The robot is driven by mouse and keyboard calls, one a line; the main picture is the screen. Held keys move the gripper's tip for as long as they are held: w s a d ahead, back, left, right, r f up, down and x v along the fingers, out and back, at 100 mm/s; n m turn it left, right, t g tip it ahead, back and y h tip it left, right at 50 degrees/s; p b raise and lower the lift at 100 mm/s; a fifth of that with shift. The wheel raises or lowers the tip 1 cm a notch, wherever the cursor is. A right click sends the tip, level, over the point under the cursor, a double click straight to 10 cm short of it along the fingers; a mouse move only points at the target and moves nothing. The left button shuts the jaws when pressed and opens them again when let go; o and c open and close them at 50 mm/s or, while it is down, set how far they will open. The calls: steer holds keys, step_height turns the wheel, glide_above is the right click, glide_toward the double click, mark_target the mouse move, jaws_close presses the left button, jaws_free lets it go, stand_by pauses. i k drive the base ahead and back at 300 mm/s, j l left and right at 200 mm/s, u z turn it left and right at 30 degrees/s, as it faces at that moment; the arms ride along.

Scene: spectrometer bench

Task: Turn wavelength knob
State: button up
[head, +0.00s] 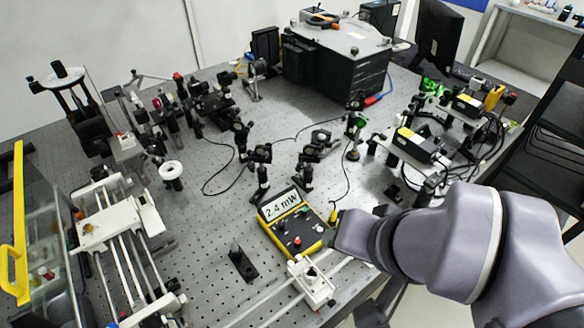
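A yellow and black meter (268,236) lies on the bench at the middle of the head view. Its screen (284,204) reads 2.4 mW. Its dark face carries a red knob or button (296,242) and several other small controls; I cannot tell which one is the wavelength knob. My gripper (338,234) is at the meter's right edge, at the end of my grey arm reaching in from the right. Its fingers are too small and hidden to show whether they are open or shut, or whether they touch the meter.
A white fixture on rails (314,284) stands just in front of the meter, and a black post mount (242,262) is to its left. Optics mounts (260,170) and cables lie behind it. A large dark box (330,65) stands at the back. Bare bench (200,240) shows at left.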

mark_target(304, 213)
steer(key=i+l, duration=0.1)
steer(key=l, duration=0.3)
steer(key=i+l+z, duration=0.15)
steer(key=l, duration=0.2)
steer(key=i+l, duration=0.1)
steer(key=l, duration=0.3)
steer(key=i+l+z, duration=0.15)
steer(key=l, duration=0.2)
steer(key=i+l, duration=0.1)
steer(key=l, duration=0.25)
steer(key=k+j+u, duration=0.1)
steer(key=j+u, duration=0.8)
steer(key=j, duration=0.2)
